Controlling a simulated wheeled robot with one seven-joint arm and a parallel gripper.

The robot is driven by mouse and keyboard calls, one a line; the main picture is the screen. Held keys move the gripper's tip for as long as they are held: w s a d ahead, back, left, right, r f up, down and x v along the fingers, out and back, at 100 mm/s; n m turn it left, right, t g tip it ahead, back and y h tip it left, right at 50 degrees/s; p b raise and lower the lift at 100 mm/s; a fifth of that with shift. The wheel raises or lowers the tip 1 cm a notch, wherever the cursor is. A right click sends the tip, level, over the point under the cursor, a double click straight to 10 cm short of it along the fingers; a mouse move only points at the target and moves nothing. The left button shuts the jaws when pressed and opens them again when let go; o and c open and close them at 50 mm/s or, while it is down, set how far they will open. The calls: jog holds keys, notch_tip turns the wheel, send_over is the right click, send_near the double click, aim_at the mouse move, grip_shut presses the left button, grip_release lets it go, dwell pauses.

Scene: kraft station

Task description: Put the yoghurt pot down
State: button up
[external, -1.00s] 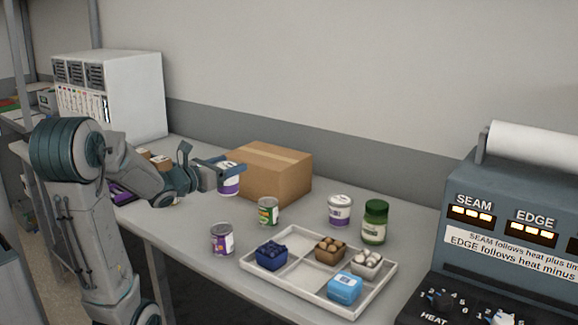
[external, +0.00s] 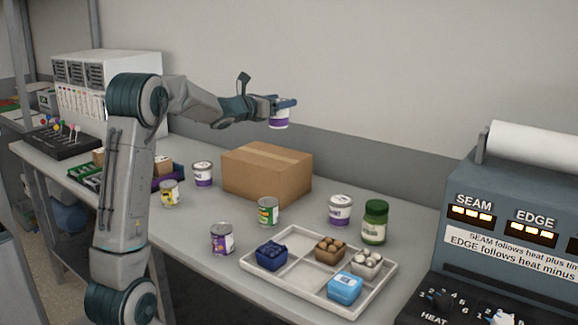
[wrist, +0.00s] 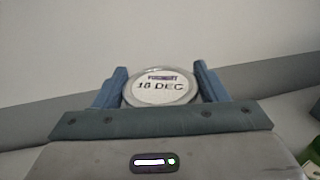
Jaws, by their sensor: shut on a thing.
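A white yoghurt pot with a purple band (external: 279,117) is held up in the air, upright, above and behind the cardboard box in the external view. My gripper (external: 284,103) is shut on it. In the wrist view the pot's lid (wrist: 160,87) shows "18 DEC" between the two blue fingers of my gripper (wrist: 160,85). Two similar white and purple pots stand on the bench, one left of the box (external: 203,175) and one right of it (external: 340,210).
A closed cardboard box (external: 265,174) stands on the bench (external: 190,235). Small tins (external: 267,212) and a green jar (external: 375,222) stand in front and to the right. A divided white tray (external: 300,293) holds several punnets. A sealing machine (external: 515,220) is at the right.

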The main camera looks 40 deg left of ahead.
jog(key=shift+w+a+f+p, duration=0.4)
jog(key=shift+a+f, duration=1.35)
jog(key=shift+a, duration=0.05)
jog(key=shift+w+a+f+p, duration=0.35)
jog(key=shift+w+a+f, duration=0.05)
jog(key=shift+a+f, duration=1.4)
jog(key=shift+w+a+f+p, duration=0.4)
jog(key=shift+a+f, duration=1.35)
jog(key=shift+f, duration=0.2)
jog(key=o, duration=1.1)
jog(key=shift+r, duration=0.1)
